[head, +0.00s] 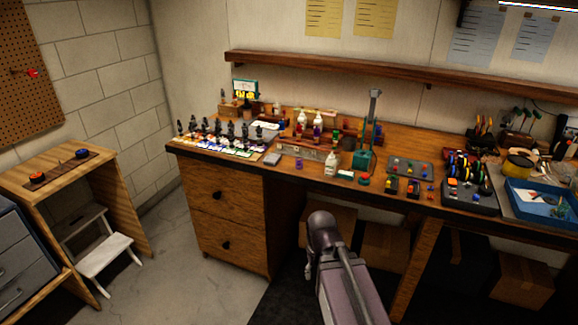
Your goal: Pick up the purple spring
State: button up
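A small purple item (299,164), which looks like the purple spring, stands on the wooden workbench (440,208) close to its front edge. It is right of a small grey block (272,158) and left of a white bottle (331,163). It is too small here to make out its coils. My arm rises at the bottom middle, in front of the bench and apart from the purple item. My gripper does not show in this view.
Dark shock-like parts (230,130) stand in rows on the bench's left end. A green stand with a tall post (364,160) rises mid-bench. A blue tray (545,208) sits at right. A shelf (400,70) runs above. A white step stool (103,253) stands on the floor at left.

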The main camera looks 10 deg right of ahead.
aim_at(297, 161)
jog(key=z, duration=0.1)
jog(key=i, duration=0.95)
jog(key=u, duration=1.4)
jog(key=k, duration=0.1)
jog(key=z, duration=3.1)
